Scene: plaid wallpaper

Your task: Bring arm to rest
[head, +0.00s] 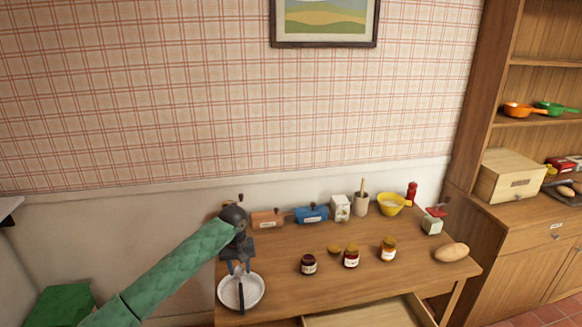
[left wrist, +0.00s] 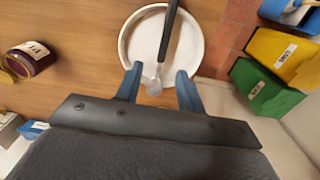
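My green left arm reaches in from the left in the head view. Its gripper (head: 238,268) is over the far edge of a round white plate (head: 228,293) at the table's left end. The left wrist view shows the gripper's blue fingers (left wrist: 159,88) apart. A utensil (left wrist: 169,38) with a dark handle and a pale metal end lies across the white plate (left wrist: 140,45). Its metal end is between the fingertips, with gaps on both sides, so nothing looks gripped. My right arm and gripper are out of view.
The wooden table (head: 290,290) holds several jars (head: 351,257), a blue box (head: 311,214), a yellow bowl (head: 391,204) and a bread-like loaf (head: 451,252). A drawer (head: 360,315) is open at its front. A wooden cabinet (head: 480,110) stands right. Green and yellow bins (left wrist: 262,88) are beside the table.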

